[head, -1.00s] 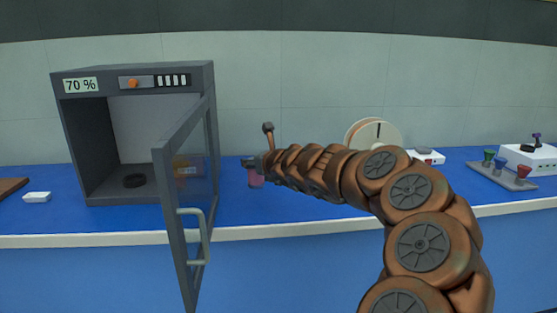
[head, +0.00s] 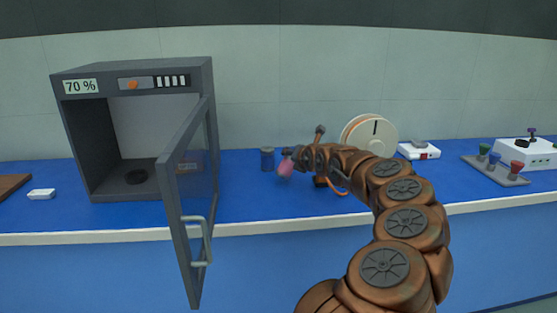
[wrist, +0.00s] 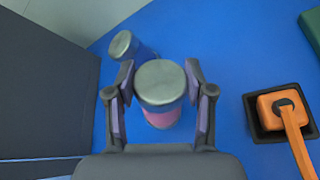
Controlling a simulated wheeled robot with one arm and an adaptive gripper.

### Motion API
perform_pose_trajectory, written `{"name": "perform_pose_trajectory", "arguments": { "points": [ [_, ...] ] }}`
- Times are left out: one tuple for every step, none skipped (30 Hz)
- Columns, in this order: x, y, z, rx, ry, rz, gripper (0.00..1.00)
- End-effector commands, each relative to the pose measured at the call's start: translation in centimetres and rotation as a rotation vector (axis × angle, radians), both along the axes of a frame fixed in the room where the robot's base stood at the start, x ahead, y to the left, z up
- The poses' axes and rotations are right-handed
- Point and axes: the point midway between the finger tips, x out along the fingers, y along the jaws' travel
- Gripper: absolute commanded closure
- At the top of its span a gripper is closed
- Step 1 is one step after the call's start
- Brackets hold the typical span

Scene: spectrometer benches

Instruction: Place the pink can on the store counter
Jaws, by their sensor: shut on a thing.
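The pink can (head: 286,167) is held in my gripper (head: 291,161) over the blue counter (head: 235,200), tilted in the head view. In the wrist view my gripper (wrist: 159,97) is shut on the pink can (wrist: 161,118), with a finger on each side and its grey lid facing the camera. A blue can (head: 267,159) stands on the counter just left of the pink one. It also shows in the wrist view (wrist: 126,48), behind the held can. I cannot tell the exact gap between the held can and the counter.
A grey cabinet (head: 136,72) stands at left with its glass door (head: 192,180) swung open towards me. An orange handle in a black holder (wrist: 283,112) is right of the can. A spool (head: 369,135), a white device (head: 419,150) and a peg tray (head: 496,170) sit further right.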

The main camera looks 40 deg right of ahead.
Motion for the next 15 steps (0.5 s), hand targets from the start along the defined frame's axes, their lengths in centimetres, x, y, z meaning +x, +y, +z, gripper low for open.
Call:
{"name": "perform_pose_trajectory", "arguments": {
  "points": [
    [0.2,0.3,-1.0,0.023,-0.003,0.003,0.87],
    [0.4,0.6,-1.6,0.029,-0.004,0.011,0.87],
    [0.6,0.9,-2.2,0.036,-0.009,0.018,0.93],
    [0.6,1.0,-2.6,0.036,-0.009,0.023,0.93],
    [0.6,1.1,-2.9,0.038,-0.009,0.025,0.99],
    [0.6,1.2,-3.4,0.041,-0.008,0.029,1.00],
    [0.6,1.3,-3.7,0.043,-0.007,0.031,1.00],
    [0.7,1.3,-4.0,0.044,-0.006,0.033,1.00],
    [0.7,1.4,-4.2,0.046,-0.004,0.034,1.00],
    [0.7,1.4,-4.3,0.047,-0.004,0.036,1.00],
    [0.7,1.4,-4.4,0.048,-0.002,0.036,1.00],
    [0.6,1.4,-4.5,0.048,-0.001,0.035,1.00],
    [0.6,1.4,-4.5,0.049,0.000,0.035,1.00],
    [0.6,1.4,-4.6,0.048,0.001,0.036,1.00],
    [0.6,1.4,-4.6,0.048,0.001,0.035,1.00]
  ]
}}
